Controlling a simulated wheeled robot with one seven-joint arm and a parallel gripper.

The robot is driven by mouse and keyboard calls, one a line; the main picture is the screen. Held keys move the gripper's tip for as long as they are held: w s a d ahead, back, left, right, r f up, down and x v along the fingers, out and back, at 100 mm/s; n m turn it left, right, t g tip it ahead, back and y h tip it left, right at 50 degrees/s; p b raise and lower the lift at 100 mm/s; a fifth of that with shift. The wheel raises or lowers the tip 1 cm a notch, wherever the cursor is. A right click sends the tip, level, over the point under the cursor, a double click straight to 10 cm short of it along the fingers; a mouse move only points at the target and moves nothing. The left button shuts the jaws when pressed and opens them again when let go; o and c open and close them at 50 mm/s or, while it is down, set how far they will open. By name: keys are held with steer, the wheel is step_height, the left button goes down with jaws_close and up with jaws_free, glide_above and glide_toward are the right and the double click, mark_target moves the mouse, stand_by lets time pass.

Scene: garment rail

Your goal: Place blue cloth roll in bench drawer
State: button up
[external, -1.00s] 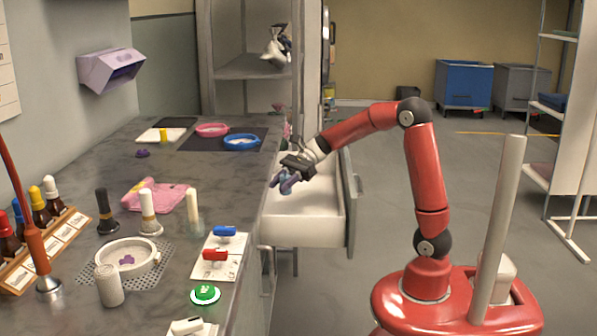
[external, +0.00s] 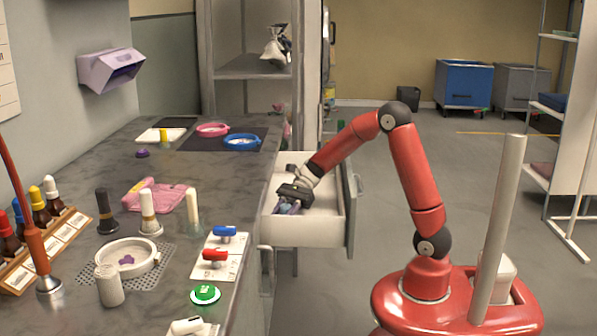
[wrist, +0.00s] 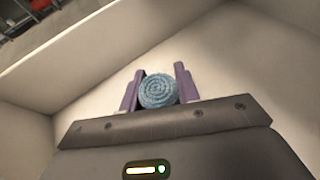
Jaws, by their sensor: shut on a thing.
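The bench drawer (external: 303,231) is pulled out from the bench's right side, white inside. My gripper (external: 289,207) reaches down into the drawer in the external view. In the wrist view my gripper's purple fingers (wrist: 158,92) are shut on the blue cloth roll (wrist: 159,90), whose spiral end faces the camera. The white drawer walls and floor surround it there. In the external view the roll is mostly hidden by the gripper and too small to make out. I cannot tell whether the roll touches the drawer floor.
The drawer front (external: 351,215) stands to the right of my gripper. Open floor lies beyond.

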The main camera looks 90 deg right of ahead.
mark_target(289, 204)
steer(key=shift+f, duration=0.1)
steer(key=o, duration=0.9)
steer(key=shift+o, duration=0.2)
steer(key=v, duration=0.3)
steer(key=shift+d+r, duration=0.15)
steer(key=shift+r, duration=0.15)
step_height(289, 204, up, 7)
steer(key=shift+f, duration=0.15)
